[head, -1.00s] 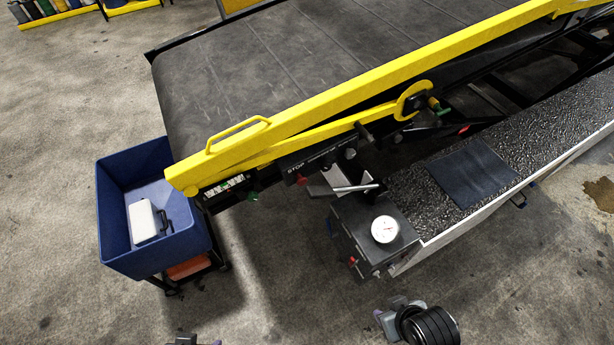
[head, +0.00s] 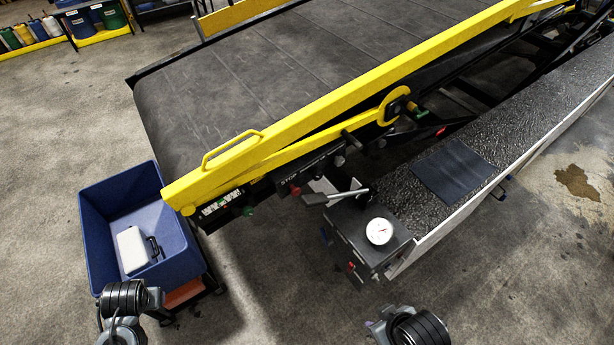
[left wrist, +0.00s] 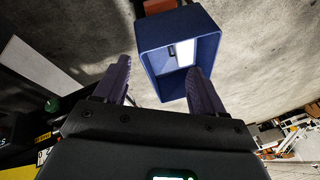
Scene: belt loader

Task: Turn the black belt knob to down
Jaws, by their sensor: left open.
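The dark control panel (head: 310,168) hangs under the yellow rail at the belt loader's near side. It carries a STOP label, a red button (head: 296,190) and a small round knob (head: 339,160) at its right end. The knob's colour and pointer direction are too small to tell, so I cannot confirm it is the black belt knob. My left gripper (left wrist: 159,66) is open and empty in the left wrist view. In the head view my left arm is at the lower left, below the blue bin and well away from the panel. My right gripper (head: 377,327) is partly visible at the bottom edge; its jaws are unclear.
A blue bin (head: 92,215) holding a white case (head: 131,250) stands left of the loader. A yellow rail (head: 330,104) with a handle runs above the panel. A box with a white gauge (head: 379,231) and a silver lever (head: 345,194) projects below it. Open floor lies in front.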

